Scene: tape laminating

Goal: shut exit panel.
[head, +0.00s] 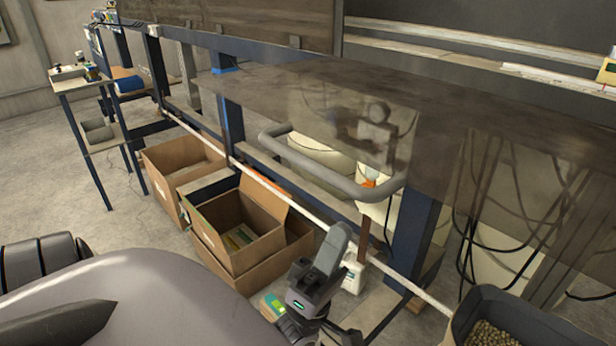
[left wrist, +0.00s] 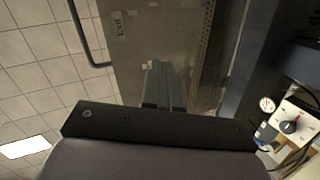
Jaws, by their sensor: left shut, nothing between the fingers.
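The exit panel (head: 455,118) is a smoky see-through sheet, swung up and jutting out from the machine frame. Its grey bar handle (head: 330,172) runs along the near edge. In the left wrist view the panel (left wrist: 150,35) carries an EXIT label, with the dark handle (left wrist: 84,35) at its left and ceiling tiles beyond. My left gripper (head: 336,240) is shut and empty, pointing up, lower in the picture than the handle. Its fingers (left wrist: 162,85) show in front of the panel in the left wrist view; I cannot tell whether they touch it. My right gripper is not in view.
Open cardboard boxes (head: 268,255) stand on the floor under the frame. A dark bin of pellets (head: 490,333) is at the lower right. A blue post (head: 416,235) and a pale rail cross behind my gripper. Open floor lies at the left.

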